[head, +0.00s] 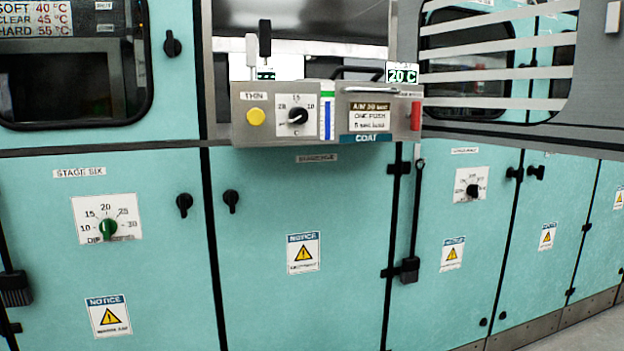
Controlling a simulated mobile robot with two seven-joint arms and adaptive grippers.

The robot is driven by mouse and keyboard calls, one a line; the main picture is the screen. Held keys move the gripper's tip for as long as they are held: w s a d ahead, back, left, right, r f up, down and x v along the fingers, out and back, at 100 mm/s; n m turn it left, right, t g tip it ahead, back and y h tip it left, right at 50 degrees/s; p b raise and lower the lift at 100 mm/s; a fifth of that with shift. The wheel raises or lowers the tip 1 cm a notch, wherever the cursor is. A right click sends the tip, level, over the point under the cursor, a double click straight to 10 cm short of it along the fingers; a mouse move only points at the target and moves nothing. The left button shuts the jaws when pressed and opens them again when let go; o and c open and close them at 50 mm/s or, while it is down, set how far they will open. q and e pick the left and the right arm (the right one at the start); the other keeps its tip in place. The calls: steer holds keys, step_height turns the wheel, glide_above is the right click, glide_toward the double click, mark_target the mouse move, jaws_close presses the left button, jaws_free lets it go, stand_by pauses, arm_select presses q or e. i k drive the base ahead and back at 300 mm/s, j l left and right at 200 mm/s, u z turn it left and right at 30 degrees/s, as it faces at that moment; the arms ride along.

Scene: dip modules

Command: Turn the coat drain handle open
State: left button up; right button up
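A grey control box with a teal COAT label (367,138) juts out from the teal machine front at the upper middle. A small red upright handle (416,115) is at the box's right end, under a small label too blurred to read. I cannot tell for sure whether it is the drain handle, or whether it is open or closed. The box also carries a yellow button (256,116), a black dial knob (298,116) and a blue-green level strip (327,115). Neither of my grippers is in view.
A thin dark rod (415,212) hangs right of the middle door, ending in a black block (410,269). A green knob (107,229) sits on the STAGE SIX door, and black latches (231,200) stick out.

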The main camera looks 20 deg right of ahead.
mark_target(415, 116)
steer(key=z, duration=1.1)
